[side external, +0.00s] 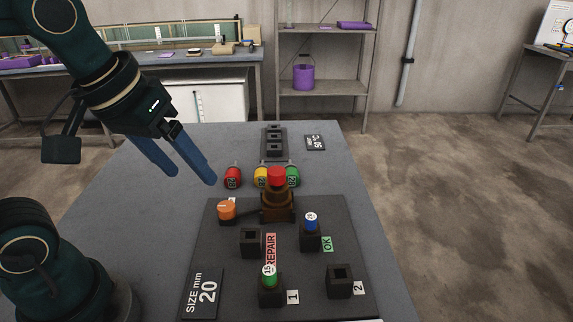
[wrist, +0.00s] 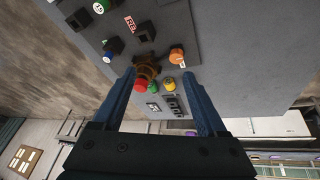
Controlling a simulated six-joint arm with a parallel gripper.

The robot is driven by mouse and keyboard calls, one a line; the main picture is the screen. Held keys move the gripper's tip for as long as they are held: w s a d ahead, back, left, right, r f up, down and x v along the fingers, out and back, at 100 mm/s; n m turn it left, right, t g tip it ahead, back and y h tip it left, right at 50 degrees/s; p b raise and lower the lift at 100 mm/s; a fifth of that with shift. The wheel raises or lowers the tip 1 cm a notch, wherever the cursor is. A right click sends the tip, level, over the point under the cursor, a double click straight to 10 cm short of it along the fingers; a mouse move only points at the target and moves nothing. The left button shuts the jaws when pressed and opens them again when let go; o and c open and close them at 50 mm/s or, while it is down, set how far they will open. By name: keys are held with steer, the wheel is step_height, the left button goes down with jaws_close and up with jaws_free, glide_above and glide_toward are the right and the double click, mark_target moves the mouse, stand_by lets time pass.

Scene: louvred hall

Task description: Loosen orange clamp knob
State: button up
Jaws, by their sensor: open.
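The orange clamp knob (side external: 227,210) sits on the left side of the dark board, beside the brown clamp body (side external: 277,207) with its red top (side external: 277,176). In the wrist view the orange knob (wrist: 177,56) lies beyond the fingertips, nearer the right finger, with the brown clamp (wrist: 147,66) to its left. My gripper (side external: 195,178) is open and empty, its two blue fingers above the table, up and left of the knob in the side view. In the wrist view my gripper (wrist: 157,76) shows a wide gap between its fingers.
Red (side external: 232,177), yellow (side external: 261,177) and green (side external: 293,176) labelled cylinders stand behind the clamp. Green-topped (side external: 269,275) and blue-topped (side external: 311,222) pieces stand in dark holders on the board (side external: 235,290). Empty holders (side external: 251,242) are nearby. The table's left part (side external: 150,230) is clear.

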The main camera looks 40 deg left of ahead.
steer(key=w+a+f+n+g, duration=0.2)
steer(key=w+a+n+g, duration=0.15)
steer(key=w, duration=0.35)
steer(key=n+g, duration=0.1)
steer(key=n, duration=0.1)
glide_above(226, 206)
steer(key=shift+m, duration=0.25)
step_height(226, 206, down, 6)
steer(key=shift+r, duration=0.1)
steer(key=shift+f, duration=4.8)
jaws_close()
